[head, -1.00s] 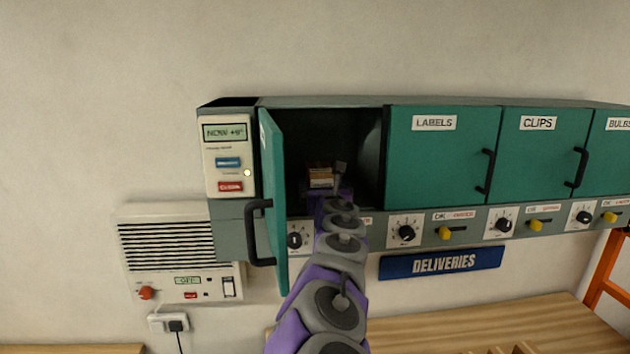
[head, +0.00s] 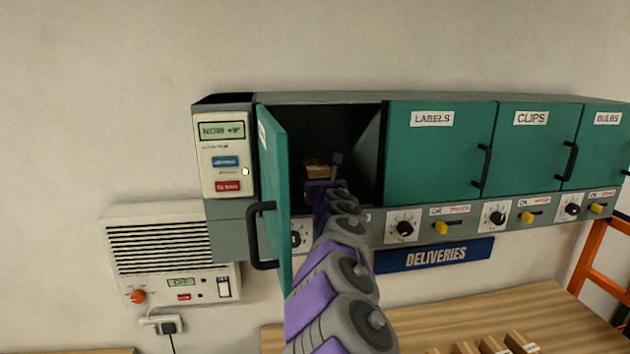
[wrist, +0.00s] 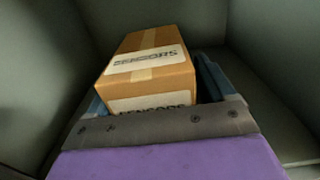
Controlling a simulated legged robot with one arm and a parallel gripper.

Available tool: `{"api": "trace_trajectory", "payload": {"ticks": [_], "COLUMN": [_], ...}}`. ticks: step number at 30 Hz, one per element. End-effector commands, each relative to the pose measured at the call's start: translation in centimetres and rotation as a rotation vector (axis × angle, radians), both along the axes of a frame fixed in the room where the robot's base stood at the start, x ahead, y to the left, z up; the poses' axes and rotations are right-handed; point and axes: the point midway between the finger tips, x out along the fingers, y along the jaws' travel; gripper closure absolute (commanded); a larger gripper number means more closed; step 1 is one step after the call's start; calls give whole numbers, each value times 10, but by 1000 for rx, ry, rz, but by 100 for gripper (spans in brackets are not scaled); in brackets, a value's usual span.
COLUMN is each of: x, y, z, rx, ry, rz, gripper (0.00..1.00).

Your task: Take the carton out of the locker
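The carton (head: 316,170) is a small brown box inside the open left locker (head: 358,115). In the wrist view the carton (wrist: 150,75) has pale tape and white labels reading SENSORS. My gripper (head: 323,184) reaches into the locker at the carton's near side. In the wrist view my gripper (wrist: 155,95) has its blue fingers on either side of the carton, which sits at a slight angle between them. A narrow dark gap shows at the right finger. The left finger is mostly hidden, so contact there cannot be told.
The open green door (head: 273,190) with a black handle stands just left of my arm. Closed LABELS (head: 437,155), CLIPS (head: 530,155) and BULBS (head: 603,150) doors lie to the right. A wooden bench (head: 520,310) below holds several small boxes.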

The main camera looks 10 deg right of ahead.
Motion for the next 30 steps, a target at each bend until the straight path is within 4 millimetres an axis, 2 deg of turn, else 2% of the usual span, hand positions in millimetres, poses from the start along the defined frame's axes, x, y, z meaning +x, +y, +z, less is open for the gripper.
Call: {"api": "trace_trajectory", "payload": {"ticks": [2, 17, 30], "x": [0, 0, -3], "y": [2, 6, 10], "z": [0, 1, 9], "rx": [-1, -3, -2], "ry": [0, -1, -2], "rz": [0, 1, 2], "gripper": [25, 73, 73]}}
